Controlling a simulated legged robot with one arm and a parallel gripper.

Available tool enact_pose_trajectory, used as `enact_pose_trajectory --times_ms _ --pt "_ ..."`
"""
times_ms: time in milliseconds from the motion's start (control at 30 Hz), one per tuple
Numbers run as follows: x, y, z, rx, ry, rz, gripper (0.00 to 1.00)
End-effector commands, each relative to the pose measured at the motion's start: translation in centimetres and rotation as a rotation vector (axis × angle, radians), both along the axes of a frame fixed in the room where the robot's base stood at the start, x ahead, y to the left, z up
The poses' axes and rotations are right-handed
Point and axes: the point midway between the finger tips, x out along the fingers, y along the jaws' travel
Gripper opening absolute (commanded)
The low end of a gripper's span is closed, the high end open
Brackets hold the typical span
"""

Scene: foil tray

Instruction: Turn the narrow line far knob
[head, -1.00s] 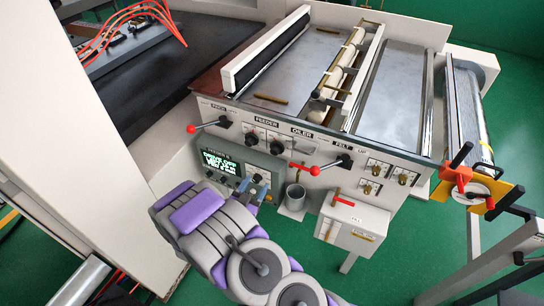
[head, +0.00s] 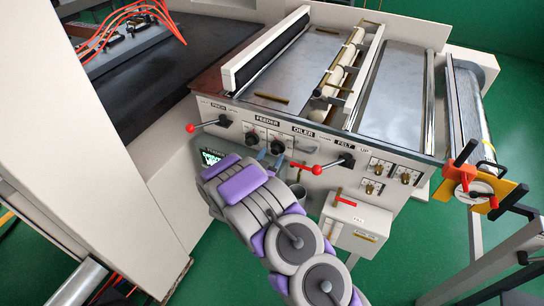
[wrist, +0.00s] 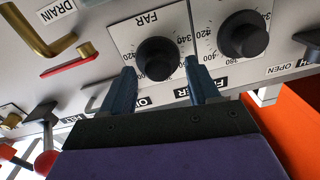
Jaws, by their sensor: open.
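A round black knob (wrist: 158,58) sits on a pale plate marked FAR, with a ring of numbers around it, in the wrist view. It appears to be the right one of the two black knobs under the FEEDER label in the head view (head: 274,146). My gripper (wrist: 160,76) is open, its two blue fingers pointing at the panel, one on each side of this knob's lower edge in the picture. I cannot tell whether they touch it. No narrow line can be made out on the knob.
A second black knob (wrist: 242,35) is close to the right finger. A gold handle (wrist: 38,30) and a red lever (wrist: 68,66) are to the left. In the head view, red-tipped levers (head: 207,124) (head: 322,167) stick out from the panel on both sides.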

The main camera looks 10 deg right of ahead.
Motion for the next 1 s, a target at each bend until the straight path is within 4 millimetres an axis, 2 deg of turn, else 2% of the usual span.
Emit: enact_pose_trajectory --times_ms 200,467,1000 --pt "0.95 -0.80 0.06 0.002 -0.001 0.001 0.61" --pt "1.00 -0.74 0.07 0.001 -0.001 0.001 0.61" --pt "1.02 -0.64 0.06 0.001 -0.001 0.002 0.09"
